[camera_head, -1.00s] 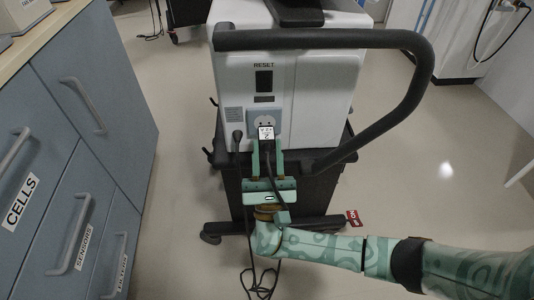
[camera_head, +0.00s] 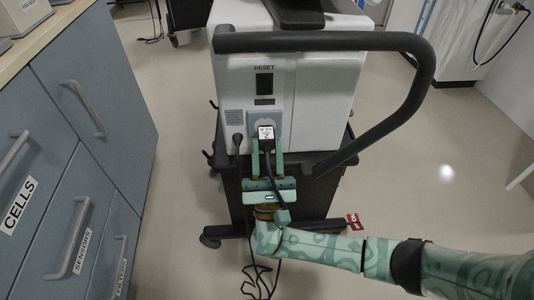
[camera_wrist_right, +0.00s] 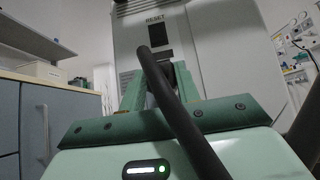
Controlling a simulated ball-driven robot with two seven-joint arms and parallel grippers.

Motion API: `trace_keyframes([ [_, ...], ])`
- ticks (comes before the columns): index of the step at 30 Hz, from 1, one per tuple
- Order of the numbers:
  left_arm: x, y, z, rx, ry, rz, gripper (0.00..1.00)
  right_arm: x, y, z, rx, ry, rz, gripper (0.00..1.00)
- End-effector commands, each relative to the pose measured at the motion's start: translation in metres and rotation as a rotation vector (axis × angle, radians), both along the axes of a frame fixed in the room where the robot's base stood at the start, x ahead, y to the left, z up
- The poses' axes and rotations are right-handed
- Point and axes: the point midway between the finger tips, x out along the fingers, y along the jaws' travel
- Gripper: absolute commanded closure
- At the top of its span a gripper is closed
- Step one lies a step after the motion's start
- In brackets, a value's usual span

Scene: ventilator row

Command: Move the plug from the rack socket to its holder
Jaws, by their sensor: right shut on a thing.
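The plug (camera_head: 266,134) is dark with a white label and sits in front of the pale-blue socket plate (camera_head: 263,116) on the white machine. My right gripper (camera_head: 267,145) is shut on the plug, with one green finger on each side of it. I cannot tell from here whether the plug's pins are in the socket. Its black cable (camera_wrist_right: 180,110) crosses in front of the fingers in the right wrist view and hides most of the plug there. My left gripper is not in view. I cannot make out the holder.
A second black plug (camera_head: 237,137) with a cable hangs left of the socket. A thick black handle (camera_head: 330,40) curves above and right. Blue drawers (camera_head: 70,130) stand at the left. The cable loops (camera_head: 258,280) lie low, near the floor.

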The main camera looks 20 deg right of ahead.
Motion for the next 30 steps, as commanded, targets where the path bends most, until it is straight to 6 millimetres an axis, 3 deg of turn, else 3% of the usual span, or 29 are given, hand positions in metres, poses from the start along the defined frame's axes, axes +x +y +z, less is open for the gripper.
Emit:
trace_keyframes([
  [30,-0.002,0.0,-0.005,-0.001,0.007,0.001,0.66,0.014,-0.005,0.001,0.001,0.0,-0.001,1.0],
])
